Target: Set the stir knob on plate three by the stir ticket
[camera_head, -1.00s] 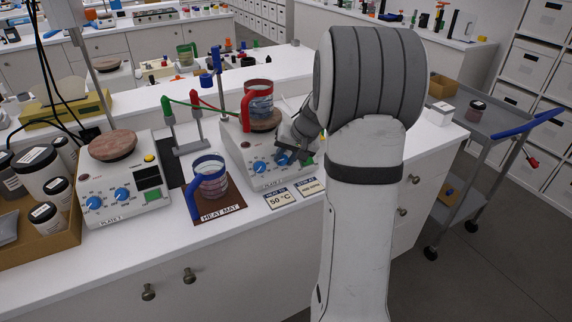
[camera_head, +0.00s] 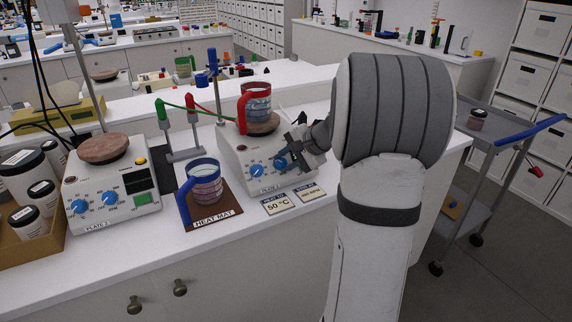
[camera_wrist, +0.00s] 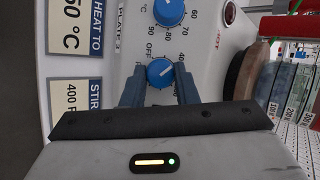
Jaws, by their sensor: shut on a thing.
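Plate three (camera_head: 234,163) is a white hotplate with two blue knobs on its sloped front. My gripper (camera_wrist: 158,82) is shut on the stir knob (camera_wrist: 161,71), one finger on each side. In the wrist view the knob's white mark points up and right, away from the OFF print; the exact setting is hard to read, as the gripper hides part of the scale. The heat knob (camera_wrist: 169,10) is beside it, untouched. The stir ticket (camera_wrist: 75,97) reads 400 and is partly cut off by my gripper; it also shows in the head view (camera_head: 307,193).
A red-handled glass jug (camera_head: 256,100) stands on plate three's round top. A blue-handled jug (camera_head: 205,182) stands on the brown heat mat (camera_head: 228,209). The heat ticket (camera_head: 279,204) reads 50 °C. Plate two (camera_head: 115,205) is to the left. A grey cart (camera_head: 492,124) stands right.

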